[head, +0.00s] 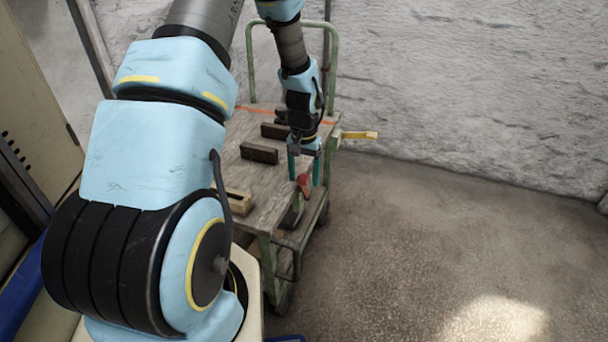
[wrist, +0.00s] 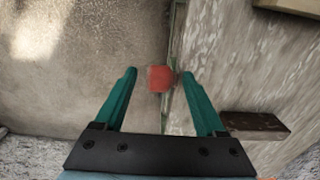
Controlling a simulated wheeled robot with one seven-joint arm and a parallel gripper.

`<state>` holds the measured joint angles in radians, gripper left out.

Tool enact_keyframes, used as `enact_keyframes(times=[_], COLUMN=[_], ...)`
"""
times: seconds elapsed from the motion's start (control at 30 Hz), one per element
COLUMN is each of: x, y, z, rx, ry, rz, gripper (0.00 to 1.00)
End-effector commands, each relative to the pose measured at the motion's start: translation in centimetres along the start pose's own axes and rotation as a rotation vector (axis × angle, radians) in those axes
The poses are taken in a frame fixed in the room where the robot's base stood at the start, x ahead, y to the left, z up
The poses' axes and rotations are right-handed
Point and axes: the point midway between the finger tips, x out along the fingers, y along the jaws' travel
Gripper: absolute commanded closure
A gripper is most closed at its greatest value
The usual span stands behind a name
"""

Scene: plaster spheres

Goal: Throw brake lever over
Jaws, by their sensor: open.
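The brake lever shows as a red grip (head: 304,184) at the right edge of the wooden cart (head: 262,196). In the wrist view the red grip (wrist: 160,79) lies between and slightly beyond the fingertips, apart from the left finger and close to the right one. My gripper (head: 305,178) points down over the cart's edge with its teal fingers apart. The open fingers also show in the wrist view (wrist: 158,75), with nothing clamped. The lever's lower part is hidden under the grip and beside the cart's edge.
Dark blocks (head: 259,153) lie on the cart's deck, and one shows right of my gripper in the wrist view (wrist: 254,125). A wooden piece (head: 236,200) lies near the front. A yellow-ended bar (head: 359,135) sticks out right. The floor (head: 430,240) right of the cart is clear.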

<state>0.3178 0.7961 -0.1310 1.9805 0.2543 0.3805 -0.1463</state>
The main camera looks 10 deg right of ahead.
Motion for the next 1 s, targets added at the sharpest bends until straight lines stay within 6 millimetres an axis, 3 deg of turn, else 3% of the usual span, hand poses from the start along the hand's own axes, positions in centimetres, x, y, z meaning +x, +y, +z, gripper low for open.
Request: enact_keyframes(times=[0.27,0.87,1.0], x=[0.07,0.05,0.04], y=[-0.01,0.24,0.33], z=[-0.01,0.01,0.01], rx=[0.000,0.002,0.003], ry=[0.001,0.000,0.000], rz=[0.000,0.003,0.003], gripper=[0.30,0.97,1.00])
